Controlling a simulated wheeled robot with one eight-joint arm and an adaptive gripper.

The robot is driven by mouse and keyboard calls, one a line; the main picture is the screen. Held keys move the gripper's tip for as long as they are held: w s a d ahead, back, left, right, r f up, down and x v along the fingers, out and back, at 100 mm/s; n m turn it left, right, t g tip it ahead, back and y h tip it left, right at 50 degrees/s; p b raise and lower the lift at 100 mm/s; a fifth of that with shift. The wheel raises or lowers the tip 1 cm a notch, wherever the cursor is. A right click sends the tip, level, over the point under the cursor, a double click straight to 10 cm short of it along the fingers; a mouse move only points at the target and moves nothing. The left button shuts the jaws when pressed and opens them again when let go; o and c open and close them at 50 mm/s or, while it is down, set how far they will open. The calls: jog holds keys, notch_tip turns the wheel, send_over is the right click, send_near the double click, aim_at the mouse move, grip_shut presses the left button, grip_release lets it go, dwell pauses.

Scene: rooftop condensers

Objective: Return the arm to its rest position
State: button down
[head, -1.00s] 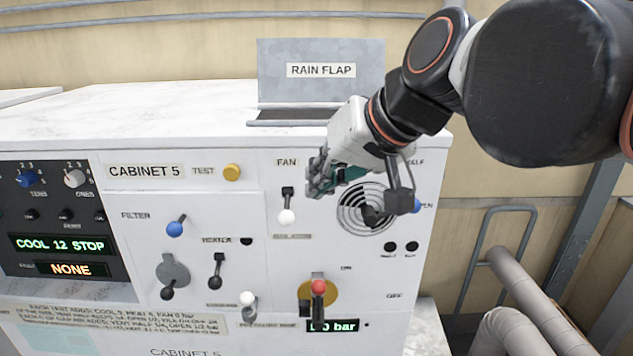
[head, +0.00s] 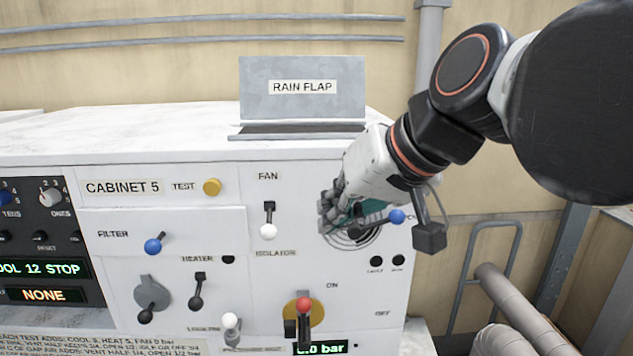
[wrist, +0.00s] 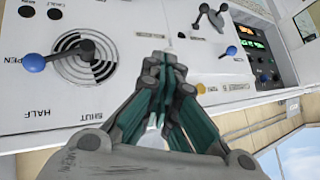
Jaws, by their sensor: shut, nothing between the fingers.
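My gripper (head: 328,212) is in front of the upper right of Cabinet 5's white front (head: 120,212) in the head view. Its fingers are closed together with nothing between them, and they also show in the wrist view (wrist: 165,75). My arm reaches in from the upper right. In the head view the gripper covers part of the round vent dial, whose blue-tipped lever (wrist: 35,62) points toward OPEN in the wrist view. I cannot tell whether the fingers touch the panel.
The grey rain flap (head: 302,105) stands up on the cabinet top. Levers stick out of the front: white fan (head: 268,231), blue filter (head: 153,246), black heater (head: 197,300), red-tipped isolator (head: 304,305). Pipes (head: 520,315) and a rail stand at the right. The displays read COOL 12 STOP and NONE.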

jog(key=s+d+f+h+b, duration=0.2)
jog(key=d+f+b, duration=0.4)
jog(key=f, duration=1.2)
jog(key=s+d+f+m+h+b, duration=0.1)
jog(key=d+f+b, duration=0.4)
jog(key=f+b, duration=0.7)
jog(key=s+d+f+m+h+b, duration=0.1)
jog(key=d+f+b, duration=0.5)
jog(key=f, duration=1.8)
jog(key=s+h+b, duration=0.1)
jog(key=s+b, duration=0.1)
jog(key=b, duration=0.1)
jog(key=shift+s+d+f+h, duration=0.2)
jog(key=shift+s+d+h, duration=0.1)
jog(key=shift+s+h, duration=0.1)
jog(key=shift+r, duration=0.35)
